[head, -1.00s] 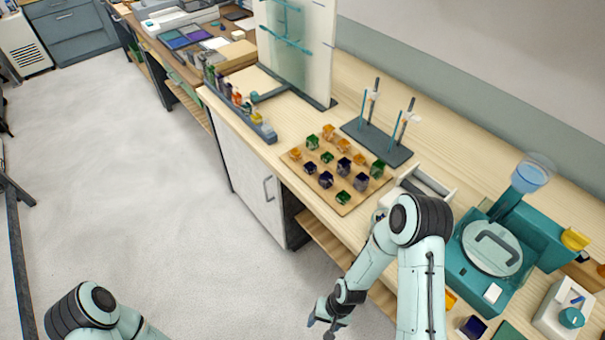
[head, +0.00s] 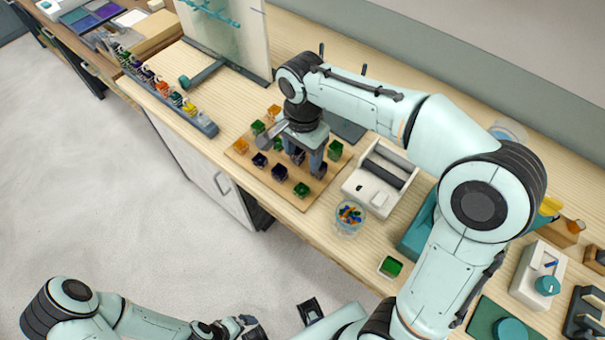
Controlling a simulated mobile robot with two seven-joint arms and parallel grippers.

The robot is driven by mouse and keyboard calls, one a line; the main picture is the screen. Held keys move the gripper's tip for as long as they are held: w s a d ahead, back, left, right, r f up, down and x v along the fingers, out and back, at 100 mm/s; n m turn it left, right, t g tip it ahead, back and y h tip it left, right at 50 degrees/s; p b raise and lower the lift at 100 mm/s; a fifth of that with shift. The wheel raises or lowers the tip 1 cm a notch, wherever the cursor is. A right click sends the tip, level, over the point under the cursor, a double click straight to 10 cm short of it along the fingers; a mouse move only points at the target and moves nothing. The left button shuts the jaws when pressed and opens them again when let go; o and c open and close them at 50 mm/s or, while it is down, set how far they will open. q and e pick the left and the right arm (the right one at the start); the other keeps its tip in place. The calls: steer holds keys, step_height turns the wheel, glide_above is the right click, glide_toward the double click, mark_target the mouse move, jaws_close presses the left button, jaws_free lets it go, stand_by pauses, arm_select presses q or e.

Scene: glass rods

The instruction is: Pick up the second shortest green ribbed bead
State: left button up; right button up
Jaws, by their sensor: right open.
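Several green beads sit on a wooden board (head: 236,157) on the bench. One green bead (head: 258,127) is at its back left. Another green bead (head: 278,145) is beside my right gripper, partly hidden by it. A green bead (head: 335,150) at the right edge looks tallest. A green bead (head: 301,190) is near the front corner. Which is second shortest is hard to tell from above. My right gripper (head: 304,162) is open, pointing down over the board among dark blue beads, holding nothing visible. My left gripper (head: 240,326) is low at the bottom edge, its jaws unclear.
A rack of coloured items (head: 172,98) stands to the left. A white device (head: 378,180), a glass cup (head: 349,218) and a dish with a green piece (head: 391,267) are to the right.

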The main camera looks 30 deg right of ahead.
steer(key=b, duration=0.1)
glide_above(302, 190)
steer(key=f, duration=0.7)
steer(key=shift+w+d+f, duration=0.15)
steer(key=shift+d+f, duration=0.05)
steer(key=shift+f, duration=0.15)
steer(key=f, duration=0.5)
steer(key=shift+a+f, duration=0.25)
steer(key=shift+f, duration=0.05)
arm_select(q)
steer(key=shift+s+f, duration=0.5)
steer(key=shift+f, duration=0.35)
arm_select(e)
steer(key=c, duration=1.1)
